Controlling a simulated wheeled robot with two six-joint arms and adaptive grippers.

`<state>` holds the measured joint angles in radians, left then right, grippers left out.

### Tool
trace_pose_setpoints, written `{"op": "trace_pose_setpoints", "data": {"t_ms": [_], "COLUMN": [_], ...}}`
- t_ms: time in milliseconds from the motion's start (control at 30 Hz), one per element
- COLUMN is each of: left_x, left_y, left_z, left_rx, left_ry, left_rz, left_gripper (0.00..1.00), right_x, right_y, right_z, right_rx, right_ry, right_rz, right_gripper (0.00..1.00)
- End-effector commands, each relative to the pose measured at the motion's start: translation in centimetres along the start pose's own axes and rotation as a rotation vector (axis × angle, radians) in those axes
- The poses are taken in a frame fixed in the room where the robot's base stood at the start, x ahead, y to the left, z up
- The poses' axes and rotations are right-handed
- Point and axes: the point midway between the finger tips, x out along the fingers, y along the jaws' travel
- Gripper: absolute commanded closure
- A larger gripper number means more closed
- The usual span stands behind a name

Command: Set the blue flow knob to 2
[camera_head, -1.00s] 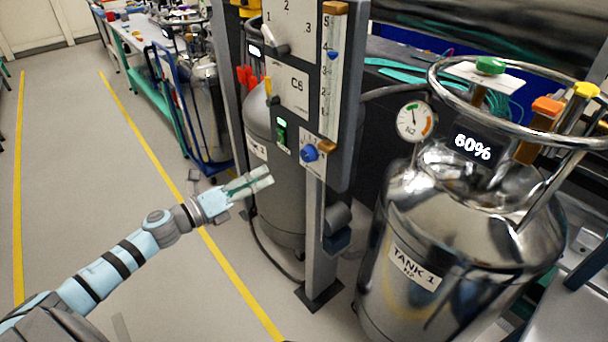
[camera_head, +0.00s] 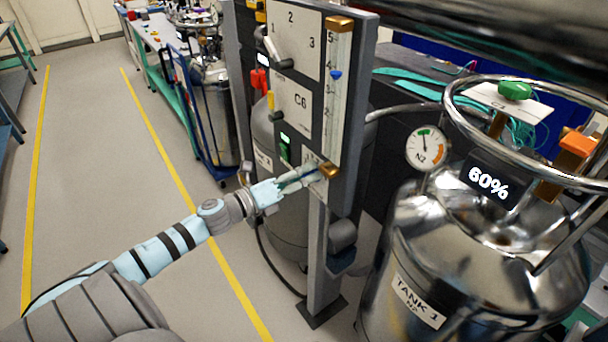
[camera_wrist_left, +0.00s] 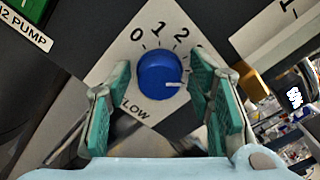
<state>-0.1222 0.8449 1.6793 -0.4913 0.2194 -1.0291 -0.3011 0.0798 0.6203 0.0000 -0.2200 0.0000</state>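The blue flow knob (camera_wrist_left: 158,73) sits on a white dial plate (camera_wrist_left: 135,107) marked FLOW, with 0, 1 and 2 readable in the left wrist view. A further number is partly hidden by the right-hand finger. The knob's white mark points right and slightly down, away from the 2. My left gripper (camera_wrist_left: 160,76) is open, with one teal finger on each side of the knob and visible gaps. In the head view my left gripper (camera_head: 302,179) is at the lower panel and largely covers the knob. My right gripper is not in view.
The panel (camera_head: 293,98) above carries a 1-2-3 selector lever (camera_head: 277,53), a C6 plate and a green-lit switch (camera_head: 285,145). A brass-coloured block (camera_head: 328,170) is close to the fingers. TANK 1 (camera_head: 415,250) stands to the right. Open floor lies left.

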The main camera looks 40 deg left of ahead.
Motion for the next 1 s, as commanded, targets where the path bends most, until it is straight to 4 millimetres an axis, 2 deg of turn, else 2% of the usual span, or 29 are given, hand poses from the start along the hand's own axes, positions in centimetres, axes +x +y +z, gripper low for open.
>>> {"op": "trace_pose_setpoints", "data": {"t_ms": [33,200,233,667,1000], "left_x": [0.1,0.0,0.0,-0.2,-0.2], "left_y": [0.0,0.0,0.0,0.0,0.1], "left_z": [0.0,0.0,0.0,0.1,0.2], "left_rx": [0.001,0.002,0.002,-0.085,-0.347], "left_ry": [0.0,0.001,0.002,0.002,0.001], "left_rz": [-0.001,-0.001,-0.001,0.002,0.005], "left_gripper": [0.65,0.93,0.94,0.94,0.94], "right_x": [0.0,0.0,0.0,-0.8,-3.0], "right_y": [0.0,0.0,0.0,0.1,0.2], "right_z": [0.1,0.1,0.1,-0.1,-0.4], "right_rx": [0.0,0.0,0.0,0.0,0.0], "right_ry": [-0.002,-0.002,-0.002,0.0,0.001], "right_rz": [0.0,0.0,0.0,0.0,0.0], "right_gripper": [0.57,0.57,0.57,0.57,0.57]}}
